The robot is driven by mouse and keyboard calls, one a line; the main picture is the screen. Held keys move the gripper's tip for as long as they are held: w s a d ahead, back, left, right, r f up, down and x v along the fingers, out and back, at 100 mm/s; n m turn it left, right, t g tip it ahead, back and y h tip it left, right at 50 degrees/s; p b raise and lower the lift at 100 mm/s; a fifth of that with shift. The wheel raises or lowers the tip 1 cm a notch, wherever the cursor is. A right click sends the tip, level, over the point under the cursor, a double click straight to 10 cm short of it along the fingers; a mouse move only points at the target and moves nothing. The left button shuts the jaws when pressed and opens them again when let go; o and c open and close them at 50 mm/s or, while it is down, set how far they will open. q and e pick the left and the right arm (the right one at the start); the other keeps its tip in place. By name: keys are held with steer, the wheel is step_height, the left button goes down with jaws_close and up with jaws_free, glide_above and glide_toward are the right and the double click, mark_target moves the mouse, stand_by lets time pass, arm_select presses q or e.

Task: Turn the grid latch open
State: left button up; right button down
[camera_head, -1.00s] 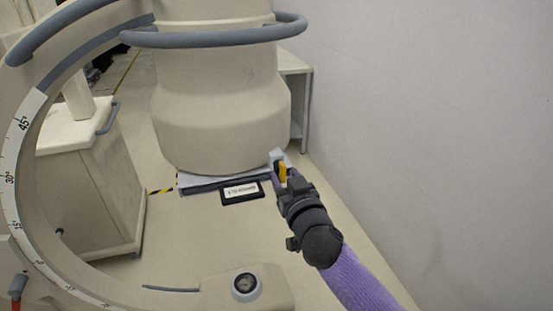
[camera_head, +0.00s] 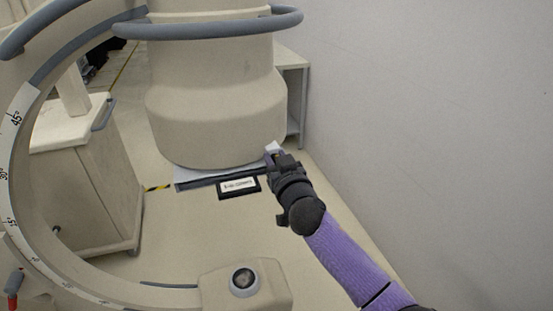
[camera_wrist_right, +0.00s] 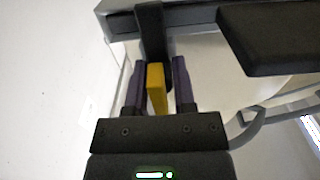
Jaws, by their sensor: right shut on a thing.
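The yellow latch (camera_wrist_right: 156,88) shows in the right wrist view, between the two purple fingers of my right gripper (camera_wrist_right: 160,68). My right gripper is shut on it. A black upright piece (camera_wrist_right: 152,35) stands behind the latch, against a grey frame edge. In the head view my right gripper (camera_head: 273,160) is at the right end of the flat grey grid holder (camera_head: 215,181) under the large cream housing (camera_head: 215,120). There the latch is hidden by the gripper. My left gripper is in no view.
A black-framed label plate (camera_head: 238,187) hangs at the grid's front edge. A grey ring handle (camera_head: 210,28) circles the housing above. A plain wall (camera_head: 430,130) stands close on the right. A cream cart (camera_head: 85,180) stands left. Floor is free in front of the grid.

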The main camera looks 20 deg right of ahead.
steer(key=shift+n, duration=0.3)
steer(key=n, duration=0.3)
steer(key=shift+p, duration=0.35)
steer(key=n, duration=0.4)
steer(key=shift+a+n+p, duration=0.15)
steer(key=shift+n+p, duration=0.15)
steer(key=n, duration=0.4)
steer(key=shift+f+n, duration=0.1)
steer(key=shift+n, duration=0.2)
steer(key=n+p, duration=0.1)
steer(key=n, duration=0.3)
steer(key=shift+f+n, duration=0.15)
steer(key=shift+n, duration=0.55)
steer(key=c, duration=0.7)
jaws_free()
